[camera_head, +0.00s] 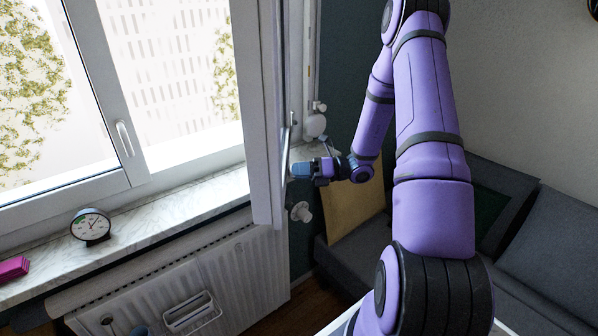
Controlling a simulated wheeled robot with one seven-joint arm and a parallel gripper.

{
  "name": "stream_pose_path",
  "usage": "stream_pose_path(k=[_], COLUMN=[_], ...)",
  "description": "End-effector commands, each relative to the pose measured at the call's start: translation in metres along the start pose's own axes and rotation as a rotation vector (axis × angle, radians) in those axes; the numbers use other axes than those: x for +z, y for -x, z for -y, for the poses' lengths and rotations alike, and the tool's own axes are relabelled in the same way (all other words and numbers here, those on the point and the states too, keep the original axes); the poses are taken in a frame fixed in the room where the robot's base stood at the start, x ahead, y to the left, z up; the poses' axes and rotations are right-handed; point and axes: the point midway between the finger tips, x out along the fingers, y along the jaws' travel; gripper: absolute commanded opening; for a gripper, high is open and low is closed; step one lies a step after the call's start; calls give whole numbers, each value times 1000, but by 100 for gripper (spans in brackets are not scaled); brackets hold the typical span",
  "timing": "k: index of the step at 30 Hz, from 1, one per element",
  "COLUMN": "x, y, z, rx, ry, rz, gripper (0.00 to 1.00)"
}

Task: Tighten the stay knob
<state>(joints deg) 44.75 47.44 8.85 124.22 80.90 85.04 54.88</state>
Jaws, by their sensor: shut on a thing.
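My gripper (298,170) is at the edge of the open window sash (262,110), its fingers pointing left. The grip itself is small and partly hidden by the fingers. A round white knob (315,125) sits on the window frame side, above and to the right of my gripper and apart from it. I take this to be the stay knob, but cannot tell for certain.
A white radiator valve (301,212) juts out just below my gripper. The marble sill (170,215) holds a small dial clock (91,226) and a pink object (13,269). A radiator (230,270) is below. A dark sofa (550,240) with a yellow cushion (350,208) stands right.

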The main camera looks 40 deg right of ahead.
Motion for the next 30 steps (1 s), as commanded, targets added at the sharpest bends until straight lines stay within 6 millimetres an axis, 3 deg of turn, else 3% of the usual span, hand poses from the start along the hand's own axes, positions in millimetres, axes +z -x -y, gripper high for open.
stream_pose_path(k=[11,12,15,25,30], x=[-1,-1,0,0,0], y=[0,0,0,2,22], z=[0,0,0,0,1], rx=[1,1,1,0,-3], ry=[-6,-6,-6,-5,-5], rz=[0,0,0,1,1], gripper=[12,38,61,61,61])
